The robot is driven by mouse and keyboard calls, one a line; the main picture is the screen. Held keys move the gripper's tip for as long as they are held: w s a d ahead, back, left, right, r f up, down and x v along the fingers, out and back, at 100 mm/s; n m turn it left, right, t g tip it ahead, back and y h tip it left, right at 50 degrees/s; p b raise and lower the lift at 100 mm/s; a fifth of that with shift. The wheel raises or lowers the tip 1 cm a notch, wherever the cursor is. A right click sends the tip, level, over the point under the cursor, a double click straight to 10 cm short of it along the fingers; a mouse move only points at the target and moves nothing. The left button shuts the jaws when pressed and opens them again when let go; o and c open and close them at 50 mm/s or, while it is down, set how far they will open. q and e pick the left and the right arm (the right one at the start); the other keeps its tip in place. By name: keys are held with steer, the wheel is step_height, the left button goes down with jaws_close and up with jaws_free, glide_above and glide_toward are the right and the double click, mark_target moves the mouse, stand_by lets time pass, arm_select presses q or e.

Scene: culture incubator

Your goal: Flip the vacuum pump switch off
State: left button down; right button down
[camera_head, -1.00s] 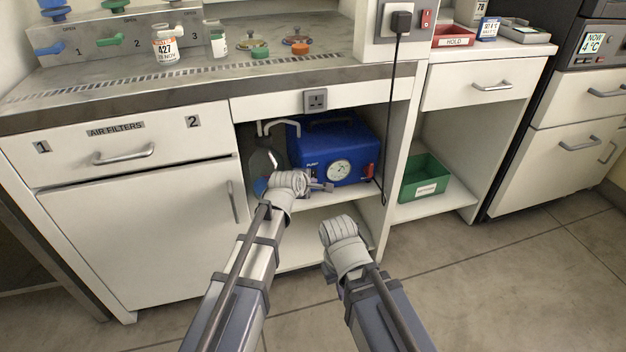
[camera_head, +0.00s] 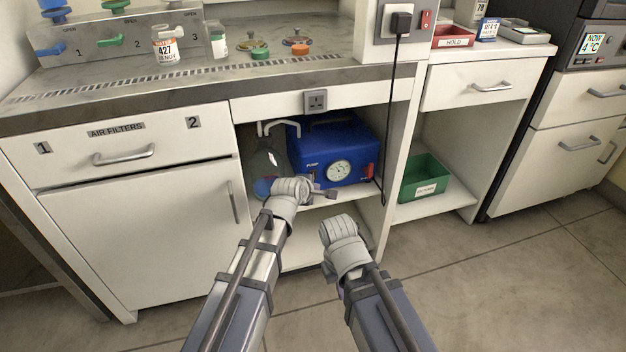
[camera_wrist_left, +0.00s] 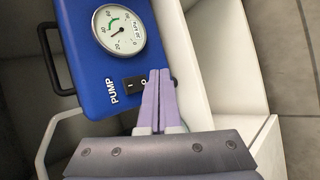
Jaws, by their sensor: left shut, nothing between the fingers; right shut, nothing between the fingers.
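The blue vacuum pump (camera_head: 358,142) stands on the cupboard shelf, with a round gauge (camera_head: 340,171) on its front. In the left wrist view, the pump (camera_wrist_left: 85,70) shows the word PUMP and a black rocker switch (camera_wrist_left: 131,82) below the gauge (camera_wrist_left: 119,29). My left gripper (camera_head: 332,194) is shut and empty in front of the pump's lower front. In the wrist view its fingertips (camera_wrist_left: 159,75) are beside the switch's O end; I cannot tell whether they touch it. My right gripper (camera_head: 329,269) is low in front of the cupboard, its fingers mostly hidden by its wrist.
A glass flask (camera_head: 262,165) stands left of the pump. A black cable (camera_head: 391,120) hangs from the plug down past the pump's right side. The cupboard's right wall (camera_head: 398,150) is close to the pump. A green bin (camera_head: 422,178) sits in the bay beyond.

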arm_select(q)
steer(key=s, duration=0.1)
steer(key=s+d, duration=0.1)
steer(key=s, duration=0.1)
steer(key=shift+s+r, duration=0.2)
steer(key=shift+s, duration=0.05)
arm_select(e)
steer(key=shift+r, duration=0.25)
